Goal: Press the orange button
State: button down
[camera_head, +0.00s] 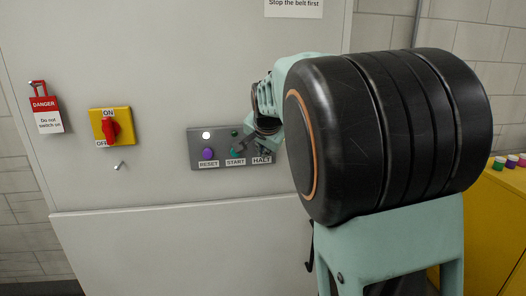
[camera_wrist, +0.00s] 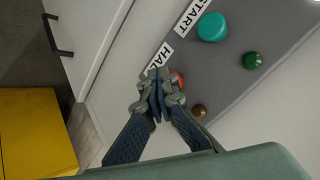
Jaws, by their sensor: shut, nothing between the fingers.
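The orange button (camera_wrist: 177,80) is on the grey control panel (camera_wrist: 235,95), beside the HALT label (camera_wrist: 158,60). In the wrist view it shows partly behind my fingertips. My gripper (camera_wrist: 158,88) is shut and empty, with its tips over or just beside the button. I cannot tell whether they touch it. In the head view my gripper (camera_head: 262,146) is at the right end of the panel, above the HALT label (camera_head: 262,161), and hides the orange button there.
Left of it are a teal START button (camera_head: 235,153) and a purple RESET button (camera_head: 208,154). Small lamps sit by the buttons, including a brown one (camera_wrist: 199,110). A red switch (camera_head: 110,130) and a danger tag (camera_head: 45,112) are further left. A yellow cabinet (camera_head: 490,225) stands at right.

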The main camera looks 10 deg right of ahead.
dwell(0.5)
jog(key=shift+s+b, duration=0.65)
jog(key=shift+s, duration=0.55)
jog(key=shift+s+b, duration=1.25)
jog(key=shift+s, duration=1.25)
